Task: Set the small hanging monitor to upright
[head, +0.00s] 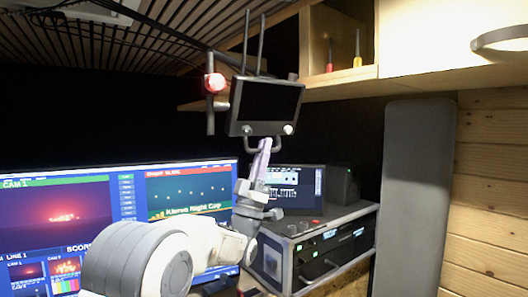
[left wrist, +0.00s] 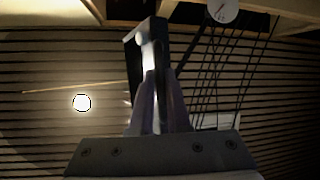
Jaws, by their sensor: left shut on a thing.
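The small hanging monitor (head: 268,101) hangs from two dark rods below the slatted ceiling, its dark screen facing me. My left gripper (head: 264,146) reaches up from below and is shut on the handle at the middle of that edge. In the left wrist view the monitor (left wrist: 131,62) shows edge-on from below, above the fingers (left wrist: 160,85). I cannot tell exactly how far it tilts. My right gripper is not in view.
A large screen (head: 60,215) fills the left. A small screen (head: 297,187) stands on an equipment case (head: 305,238) below the monitor. A wooden shelf and cabinet (head: 430,40) lie close at the upper right. Cables hang from the ceiling.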

